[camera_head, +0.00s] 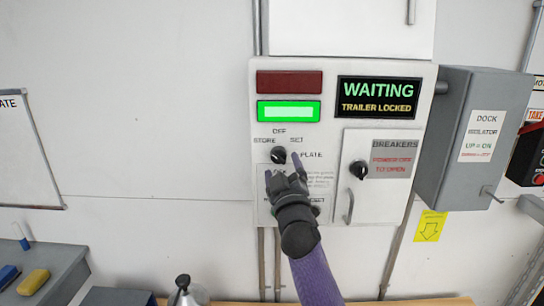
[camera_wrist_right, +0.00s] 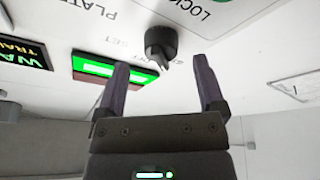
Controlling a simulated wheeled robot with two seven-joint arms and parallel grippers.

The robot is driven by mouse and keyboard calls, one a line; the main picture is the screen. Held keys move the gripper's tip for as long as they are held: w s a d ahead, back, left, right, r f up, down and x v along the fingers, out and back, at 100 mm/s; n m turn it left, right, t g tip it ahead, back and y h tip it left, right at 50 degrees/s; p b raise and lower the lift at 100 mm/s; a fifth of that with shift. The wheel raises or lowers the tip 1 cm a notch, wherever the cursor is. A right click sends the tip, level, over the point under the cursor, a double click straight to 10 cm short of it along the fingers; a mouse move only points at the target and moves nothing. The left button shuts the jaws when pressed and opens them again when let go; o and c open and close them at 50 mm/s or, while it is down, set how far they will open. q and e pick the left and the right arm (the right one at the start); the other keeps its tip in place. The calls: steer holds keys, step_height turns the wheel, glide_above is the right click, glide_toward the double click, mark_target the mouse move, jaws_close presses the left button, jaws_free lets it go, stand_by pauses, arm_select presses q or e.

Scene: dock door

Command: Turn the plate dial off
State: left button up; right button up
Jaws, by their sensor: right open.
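The plate dial (camera_head: 279,155) is a small black knob on the white control panel, with OFF above it, STORE to its left and SET to its right. I cannot tell surely which mark it points at. My right gripper (camera_head: 281,164) is open just in front of the dial, with one finger at the lower left and one at the right. In the right wrist view the dial (camera_wrist_right: 161,42) lies ahead of and between the two open fingertips (camera_wrist_right: 162,63), with no clear contact. My left gripper is not in view.
Above the dial are a dark red lamp (camera_head: 290,82), a lit green lamp (camera_head: 289,111) and a display (camera_head: 377,97) reading WAITING, TRAILER LOCKED. To the right are the breakers door (camera_head: 383,200) with its own black knob (camera_head: 358,169), and a protruding grey isolator box (camera_head: 460,150).

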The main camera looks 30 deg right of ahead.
mark_target(279, 156)
steer(key=shift+x, duration=1.4)
steer(key=shift+a, duration=0.1)
jaws_close()
steer(key=shift+f+m+b, duration=0.2)
steer(key=shift+m+b, duration=0.4)
steer(key=shift+b, duration=0.3)
steer(key=m+h+b, duration=0.2)
steer(key=m+b, duration=0.2)
steer(key=m+g+h+b, duration=0.1)
steer(key=m+h+b, duration=0.1)
steer(key=m+b, duration=0.2)
steer(key=shift+w+a+f+m+g+b, duration=0.1)
steer(key=shift+a+m+g+b, duration=0.15)
steer(key=shift+m, duration=0.25)
steer(key=shift+m+g+h+b, duration=0.4)
steer(key=shift+m+b, duration=0.15)
steer(key=shift+m, duration=0.25)
steer(key=shift+r+m+g+h+b, duration=0.25)
steer(key=shift+m+h+b, duration=0.25)
steer(key=shift+m, duration=0.5)
